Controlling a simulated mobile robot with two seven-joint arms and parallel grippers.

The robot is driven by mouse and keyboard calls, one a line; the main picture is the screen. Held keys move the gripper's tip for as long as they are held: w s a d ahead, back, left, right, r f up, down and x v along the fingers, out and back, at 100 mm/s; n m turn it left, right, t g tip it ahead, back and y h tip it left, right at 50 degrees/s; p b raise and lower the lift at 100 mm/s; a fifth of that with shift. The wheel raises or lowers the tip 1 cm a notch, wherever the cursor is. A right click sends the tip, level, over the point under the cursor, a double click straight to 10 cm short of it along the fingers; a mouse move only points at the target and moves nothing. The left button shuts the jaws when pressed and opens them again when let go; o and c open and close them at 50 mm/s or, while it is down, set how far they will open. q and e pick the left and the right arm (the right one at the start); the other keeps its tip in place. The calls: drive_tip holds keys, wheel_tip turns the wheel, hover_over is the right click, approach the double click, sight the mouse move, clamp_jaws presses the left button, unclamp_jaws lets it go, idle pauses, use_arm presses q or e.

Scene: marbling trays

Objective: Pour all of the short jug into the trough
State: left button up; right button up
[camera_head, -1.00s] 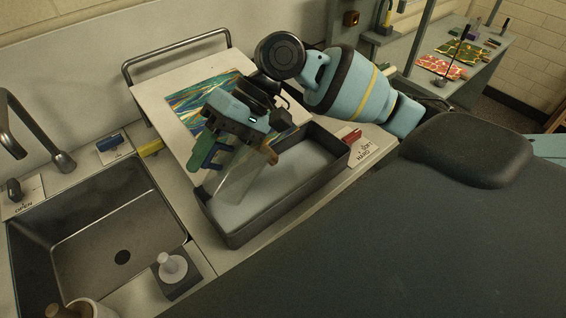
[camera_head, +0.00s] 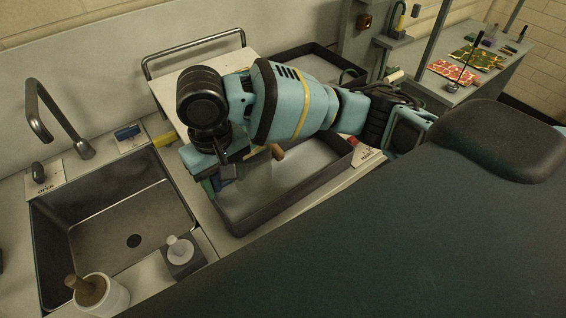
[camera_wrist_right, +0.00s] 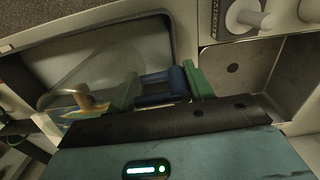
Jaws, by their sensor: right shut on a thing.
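The trough (camera_head: 318,186) is a dark, long tray with a pale grey inside. My right gripper (camera_head: 217,182) is over its near-left end, pointing down. It is shut on the blue handle of the clear jug (camera_head: 252,178); the blue handle (camera_wrist_right: 165,84) shows between green fingers in the right wrist view. The jug's clear body is over the trough, largely hidden by my wrist in the head view. A brown piece (camera_head: 277,152) shows at its far side. I cannot tell its tilt or how much liquid it holds. My left gripper is out of view.
A sink (camera_head: 120,215) with a tap (camera_head: 50,120) is at left. A small block with a white knob (camera_head: 182,255) and a white pot (camera_head: 100,295) stand near its front. Another dark tray (camera_head: 290,58) lies behind. A side table with patterned sheets (camera_head: 455,70) is at right.

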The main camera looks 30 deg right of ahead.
drive_tip(key=shift+r, duration=0.1)
idle(0.3)
drive_tip(key=shift+r, duration=1.95)
